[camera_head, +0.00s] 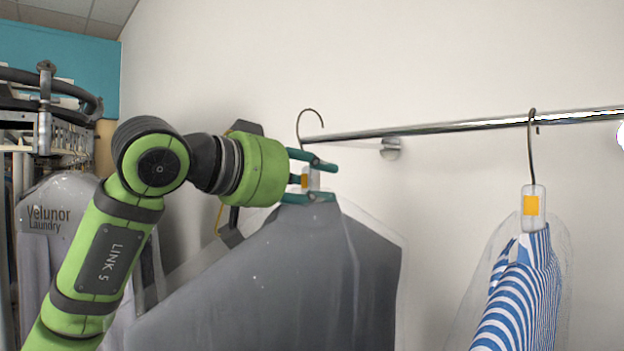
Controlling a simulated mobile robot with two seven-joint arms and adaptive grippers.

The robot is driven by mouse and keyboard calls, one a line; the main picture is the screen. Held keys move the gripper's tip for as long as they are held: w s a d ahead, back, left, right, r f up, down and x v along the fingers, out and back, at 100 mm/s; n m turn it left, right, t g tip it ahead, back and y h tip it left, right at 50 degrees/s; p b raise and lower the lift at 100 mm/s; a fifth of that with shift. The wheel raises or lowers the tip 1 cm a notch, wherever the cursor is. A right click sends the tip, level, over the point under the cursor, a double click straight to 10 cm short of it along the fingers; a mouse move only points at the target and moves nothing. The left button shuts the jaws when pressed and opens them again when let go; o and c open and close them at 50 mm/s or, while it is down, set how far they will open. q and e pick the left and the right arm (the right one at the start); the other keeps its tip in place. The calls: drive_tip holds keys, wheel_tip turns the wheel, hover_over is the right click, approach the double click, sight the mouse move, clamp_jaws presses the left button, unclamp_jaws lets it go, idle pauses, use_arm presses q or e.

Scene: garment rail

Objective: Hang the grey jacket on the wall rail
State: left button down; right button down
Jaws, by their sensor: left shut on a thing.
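The grey jacket (290,280), in a clear plastic cover, hangs upright from my left gripper (318,180). The gripper is shut on the neck of its hanger, where an orange-marked tag shows between the fingers. The hanger's hook (311,118) rises above the fingers, close to the left end of the wall rail (455,127). In the picture the hook top is slightly higher than the rail end. I cannot tell whether hook and rail touch. My right gripper is not in view.
A blue-and-white striped shirt (520,300) in plastic hangs on the rail at right by its own hook (532,140). A wall bracket (390,148) holds the rail. A conveyor rack (45,120) with bagged garments stands at left. The rail between bracket and shirt is clear.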

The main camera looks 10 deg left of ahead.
use_arm(q)
drive_tip(key=shift+w+d+r+p, duration=0.35)
drive_tip(key=shift+w+d+p, duration=0.15)
drive_tip(key=shift+w+p, duration=0.15)
drive_tip(key=shift+w+d+r+p, duration=0.35)
drive_tip(key=shift+w+d+p, duration=0.1)
drive_tip(key=shift+w+p, duration=0.15)
drive_tip(key=shift+w+d, duration=0.15)
drive_tip(key=shift+d, duration=0.05)
drive_tip(key=shift+r+p+x, duration=0.15)
drive_tip(key=shift+p+x, duration=0.75)
drive_tip(key=shift+x, duration=0.25)
drive_tip(key=shift+r+p+x, duration=0.2)
drive_tip(key=shift+p+x, duration=0.65)
drive_tip(key=shift+x, duration=0.3)
drive_tip(key=shift+f+b, duration=1.1)
drive_tip(key=shift+f, duration=0.3)
